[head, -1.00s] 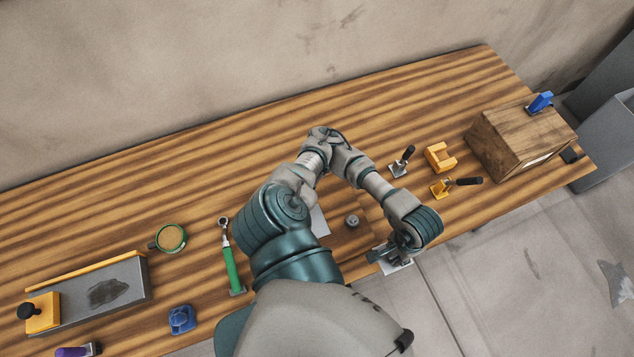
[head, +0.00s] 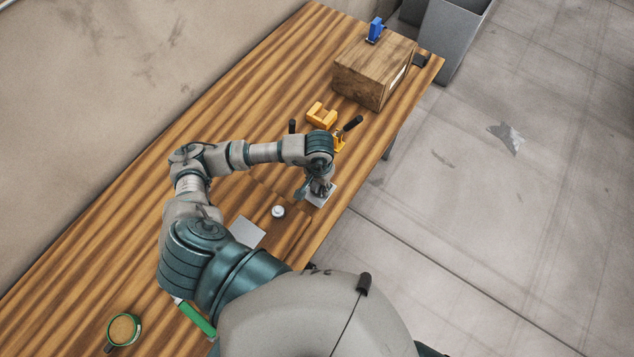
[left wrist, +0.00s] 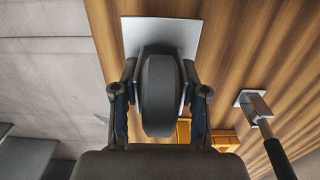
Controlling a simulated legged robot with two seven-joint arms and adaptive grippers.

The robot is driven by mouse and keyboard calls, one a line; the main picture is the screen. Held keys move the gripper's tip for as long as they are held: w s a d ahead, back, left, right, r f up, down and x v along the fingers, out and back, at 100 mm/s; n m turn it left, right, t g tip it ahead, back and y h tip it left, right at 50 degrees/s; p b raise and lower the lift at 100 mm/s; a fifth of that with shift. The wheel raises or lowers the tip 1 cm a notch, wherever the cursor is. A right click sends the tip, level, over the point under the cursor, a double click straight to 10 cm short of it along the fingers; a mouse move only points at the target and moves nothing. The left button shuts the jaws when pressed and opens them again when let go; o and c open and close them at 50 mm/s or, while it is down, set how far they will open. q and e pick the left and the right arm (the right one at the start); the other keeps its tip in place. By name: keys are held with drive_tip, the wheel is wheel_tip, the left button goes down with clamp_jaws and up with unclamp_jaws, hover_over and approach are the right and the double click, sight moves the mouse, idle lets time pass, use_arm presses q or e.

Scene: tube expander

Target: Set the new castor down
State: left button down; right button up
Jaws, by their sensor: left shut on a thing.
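My left gripper (head: 320,187) is low over a pale square pad (head: 326,201) at the bench's front edge. In the left wrist view, the gripper (left wrist: 159,82) is shut on the castor (left wrist: 158,95), a dark grey wheel between its two fingers. The pale square (left wrist: 187,35) lies behind the wheel there. I cannot tell whether the castor touches it. In the head view the castor is hardly distinguishable from the gripper. My right gripper is not in view.
A second pale pad (head: 247,233) and a small round grey piece (head: 278,211) lie nearby. A yellow block (head: 321,116), a yellow-based clamp (head: 341,141) and a wooden box (head: 371,78) stand beyond my arm.

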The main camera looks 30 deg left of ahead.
use_arm(q)
drive_tip(key=shift+w+a, duration=0.15)
drive_tip(key=shift+w, duration=0.45)
wheel_tip(320, 180, down, 3)
drive_tip(key=shift+s+f+p, duration=0.1)
drive_tip(key=shift+p, duration=0.3)
drive_tip(key=shift+a+f, duration=0.2)
drive_tip(key=shift+a, duration=0.05)
drive_tip(key=c, duration=0.6)
unclamp_jaws()
drive_tip(key=shift+a, duration=0.1)
drive_tip(key=shift+d, duration=0.2)
drive_tip(key=shift+r, duration=0.1)
